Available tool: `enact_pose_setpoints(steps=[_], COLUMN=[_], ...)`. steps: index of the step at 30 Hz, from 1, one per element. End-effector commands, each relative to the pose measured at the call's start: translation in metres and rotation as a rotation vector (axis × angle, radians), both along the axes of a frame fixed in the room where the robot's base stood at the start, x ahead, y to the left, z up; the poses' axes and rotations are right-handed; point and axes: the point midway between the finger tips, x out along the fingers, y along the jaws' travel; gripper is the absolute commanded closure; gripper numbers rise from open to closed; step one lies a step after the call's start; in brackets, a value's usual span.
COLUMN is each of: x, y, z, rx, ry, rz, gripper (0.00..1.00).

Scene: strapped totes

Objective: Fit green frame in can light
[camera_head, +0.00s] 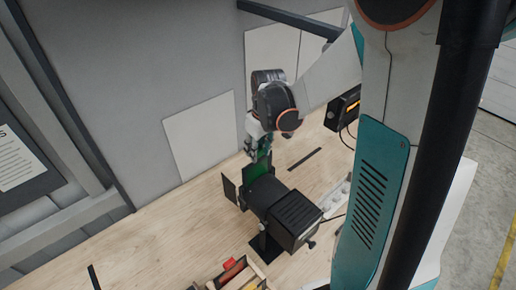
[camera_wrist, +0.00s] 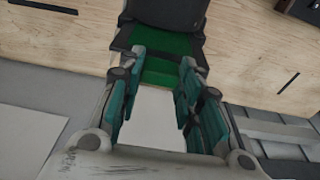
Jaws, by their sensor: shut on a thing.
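The can light (camera_head: 290,212) is a black lamp body on a stand on the wooden bench, with dark flaps at its front end. The green frame (camera_head: 258,169) is at that front end, partly hidden by the flaps. My gripper (camera_head: 257,148) reaches down to it from above and behind, shut on its edge. In the wrist view the green frame (camera_wrist: 160,66) lies between the teal fingers of my gripper (camera_wrist: 160,85), with the black can light (camera_wrist: 168,12) just beyond it. I cannot tell how deep the frame sits in the holder.
A tray of coloured items (camera_head: 236,274) stands at the bench's front edge. A black box with an orange display (camera_head: 343,108) stands at the back right. White panels (camera_head: 199,136) line the grey wall behind. Bare bench (camera_head: 165,235) lies left of the lamp.

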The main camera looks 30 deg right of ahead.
Motion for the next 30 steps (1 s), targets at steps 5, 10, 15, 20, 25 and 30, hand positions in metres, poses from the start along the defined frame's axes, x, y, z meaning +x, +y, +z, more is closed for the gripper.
enact_pose_setpoints(steps=[5,10,15,20,25,30], x=[0.000,0.000,0.000,0.000,0.000,0.000], y=[0.000,0.000,0.000,0.000,0.000,0.000], z=[-0.005,-0.009,-0.013,-0.016,-0.020,-0.024], rx=[0.000,0.000,0.000,0.000,0.000,0.000], ry=[0.000,0.000,0.000,0.000,0.000,0.000], rz=[0.000,0.000,0.000,0.000,0.000,0.000], gripper=[1.00,1.00,1.00,1.00,1.00,1.00])
